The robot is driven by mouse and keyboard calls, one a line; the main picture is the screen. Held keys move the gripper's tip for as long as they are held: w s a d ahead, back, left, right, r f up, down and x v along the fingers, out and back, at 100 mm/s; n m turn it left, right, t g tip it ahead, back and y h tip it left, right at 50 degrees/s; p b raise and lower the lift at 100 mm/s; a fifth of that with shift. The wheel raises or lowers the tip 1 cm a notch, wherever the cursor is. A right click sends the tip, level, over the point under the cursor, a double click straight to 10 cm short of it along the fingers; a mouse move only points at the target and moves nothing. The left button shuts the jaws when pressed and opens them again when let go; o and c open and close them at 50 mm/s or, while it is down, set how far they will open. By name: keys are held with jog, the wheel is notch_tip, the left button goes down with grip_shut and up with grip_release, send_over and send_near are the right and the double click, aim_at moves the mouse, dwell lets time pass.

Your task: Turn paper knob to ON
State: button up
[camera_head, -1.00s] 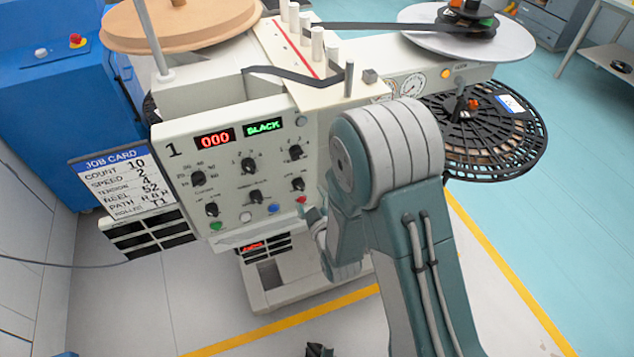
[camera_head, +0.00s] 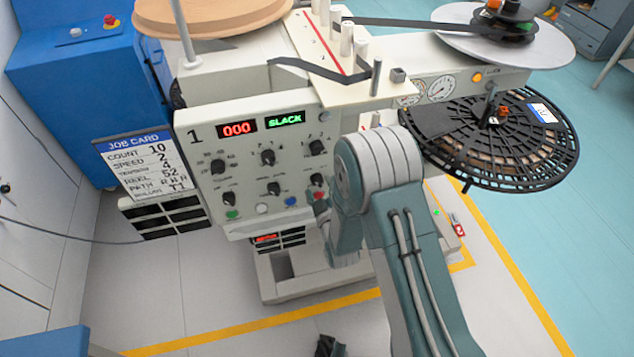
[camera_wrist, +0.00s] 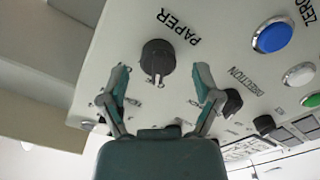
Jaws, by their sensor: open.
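The black paper knob (camera_wrist: 157,58) shows in the wrist view, on a pale panel under the printed word PAPER. Its grip faces my gripper; the small marks around it are too blurred to read. My gripper (camera_wrist: 161,82) is open, with one teal and grey finger on each side just short of the knob, and nothing between the tips. I cannot tell whether a finger touches the panel. In the head view, the control panel (camera_head: 250,150) of station 1 carries several black knobs, and my arm hides my gripper near its lower right corner.
A red display reads 000 (camera_head: 237,128) and a green one SLACK (camera_head: 285,119). A job card (camera_head: 140,163) hangs left of the panel; a black reel (camera_head: 490,140) juts out right.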

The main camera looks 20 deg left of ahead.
jog(key=shift+x, duration=0.8)
grip_shut()
jog(key=shift+m, duration=0.3)
jog(key=m, duration=0.5)
jog(key=shift+d, duration=0.1)
jog(key=m, duration=0.6)
jog(key=shift+m, duration=0.3)
